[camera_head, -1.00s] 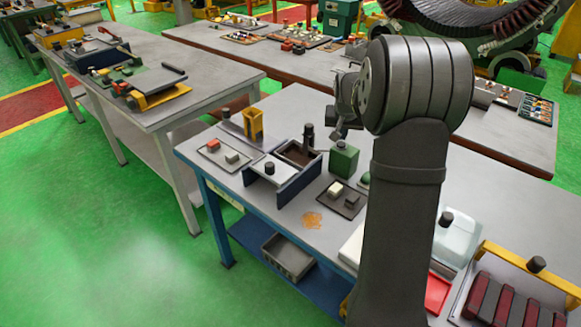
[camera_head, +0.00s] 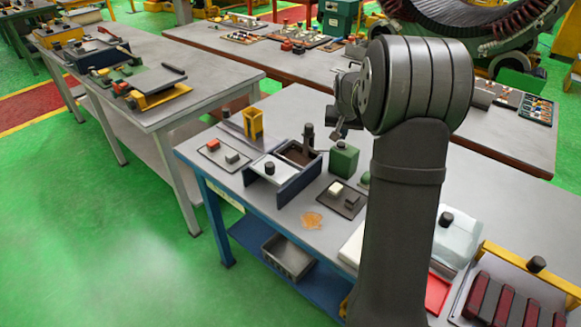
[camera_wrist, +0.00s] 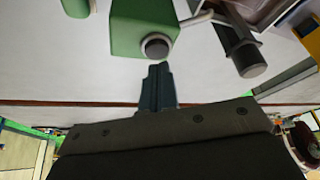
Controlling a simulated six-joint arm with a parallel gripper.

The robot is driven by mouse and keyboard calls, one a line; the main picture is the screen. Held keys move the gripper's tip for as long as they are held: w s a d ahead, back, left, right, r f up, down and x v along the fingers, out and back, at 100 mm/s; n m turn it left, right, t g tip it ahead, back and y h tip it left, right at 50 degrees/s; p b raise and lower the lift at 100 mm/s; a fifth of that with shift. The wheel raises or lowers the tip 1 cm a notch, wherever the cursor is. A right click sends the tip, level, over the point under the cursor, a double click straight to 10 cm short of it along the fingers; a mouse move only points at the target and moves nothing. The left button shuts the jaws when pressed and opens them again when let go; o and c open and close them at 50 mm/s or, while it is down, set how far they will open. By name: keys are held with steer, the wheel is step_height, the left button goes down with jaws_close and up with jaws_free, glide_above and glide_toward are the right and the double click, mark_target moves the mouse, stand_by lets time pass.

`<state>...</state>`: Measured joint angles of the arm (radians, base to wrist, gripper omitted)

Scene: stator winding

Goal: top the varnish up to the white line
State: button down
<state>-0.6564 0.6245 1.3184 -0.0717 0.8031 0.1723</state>
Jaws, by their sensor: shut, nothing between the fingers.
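A green can (camera_head: 344,161) with a dark cap stands on the bench, right of a blue-walled tank (camera_head: 297,186). The tank has a dark brown open part and a white lid part with a black knob. I cannot make out a white line. In the wrist view the green can (camera_wrist: 138,22) shows its dark round cap and a grey spout. My gripper (camera_wrist: 158,70) is shut and empty, its fingertips close to the cap in that view; I cannot tell whether they touch. In the head view my gripper (camera_head: 340,130) is above and behind the can, partly hidden by my arm.
A dark-handled upright (camera_head: 308,136) stands at the tank. A yellow stand (camera_head: 253,123), a tray (camera_head: 223,164) with red and grey blocks, and another tray (camera_head: 354,201) with small blocks are close by. An orange spill (camera_head: 312,219) lies in front on the bench.

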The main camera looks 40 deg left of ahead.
steer(key=shift+f, duration=0.15)
stand_by(0.3)
steer(key=shift+f, duration=0.75)
stand_by(0.8)
steer(key=shift+r, duration=3.55)
